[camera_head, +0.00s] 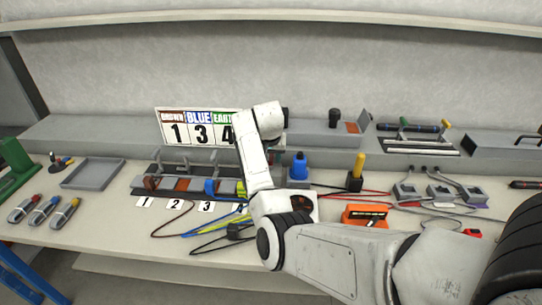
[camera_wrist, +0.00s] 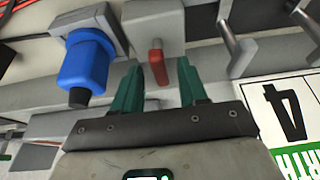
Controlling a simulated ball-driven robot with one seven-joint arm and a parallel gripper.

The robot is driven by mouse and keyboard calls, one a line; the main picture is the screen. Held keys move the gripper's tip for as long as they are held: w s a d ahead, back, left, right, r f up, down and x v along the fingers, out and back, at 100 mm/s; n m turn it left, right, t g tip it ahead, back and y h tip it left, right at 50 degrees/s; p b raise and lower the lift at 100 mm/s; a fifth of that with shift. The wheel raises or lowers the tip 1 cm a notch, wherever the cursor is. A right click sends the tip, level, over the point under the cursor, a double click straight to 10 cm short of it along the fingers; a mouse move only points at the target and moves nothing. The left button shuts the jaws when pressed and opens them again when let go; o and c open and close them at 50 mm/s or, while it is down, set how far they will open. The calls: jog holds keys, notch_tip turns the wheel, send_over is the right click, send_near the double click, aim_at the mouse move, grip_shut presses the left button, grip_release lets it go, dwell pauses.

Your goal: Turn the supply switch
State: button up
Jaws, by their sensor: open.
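The supply switch shows in the wrist view as a small red lever (camera_wrist: 157,66) on a grey box (camera_wrist: 152,22). My gripper (camera_wrist: 160,78) is open, with one green finger on each side of the lever in the picture. Gaps show between the lever and both fingers, and nothing is held. I cannot tell how far the fingertips are from the lever in depth. In the head view my arm covers the switch, and the fingers cannot be made out.
A blue plug (camera_wrist: 86,62) is close to the left finger; it also shows in the head view (camera_head: 299,167). Metal handles (camera_wrist: 236,50) stand right of the switch. A numbered sign (camera_head: 195,127) is behind. An orange device (camera_head: 365,215) and several cables lie on the bench.

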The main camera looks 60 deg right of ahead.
jog(key=shift+c, duration=0.2)
grip_shut()
jog(key=shift+m, duration=0.3)
jog(key=m, duration=0.1)
jog(key=m+g+b, duration=0.1)
jog(key=m, duration=0.1)
jog(key=shift+w+f+m+g+h+b, duration=0.1)
jog(key=shift+w+m+g+h+b, duration=0.2)
jog(key=shift+m+b, duration=0.1)
jog(key=m+g+b, duration=0.1)
jog(key=m, duration=0.1)
jog(key=m+b, duration=0.2)
jog(key=shift+w+f+g, duration=0.1)
jog(key=shift+w+g, duration=0.1)
jog(key=shift+g, duration=0.2)
jog(key=m+b, duration=0.2)
jog(key=m+g+y+b, duration=0.1)
jog(key=m+b, duration=0.1)
jog(key=b, duration=0.1)
jog(key=m+b, duration=0.2)
jog(key=shift+w+d+m+g+y, duration=0.2)
jog(key=shift+d+m+g+y, duration=0.1)
jog(key=shift+g+y, duration=0.1)
jog(key=m+b, duration=0.2)
jog(key=b, duration=0.1)
jog(key=shift+m+g+y, duration=0.3)
jog(key=shift+y, duration=0.1)
jog(key=shift+r+m+b, duration=0.2)
jog(key=shift+m+b, duration=0.1)
jog(key=shift+b, duration=0.1)
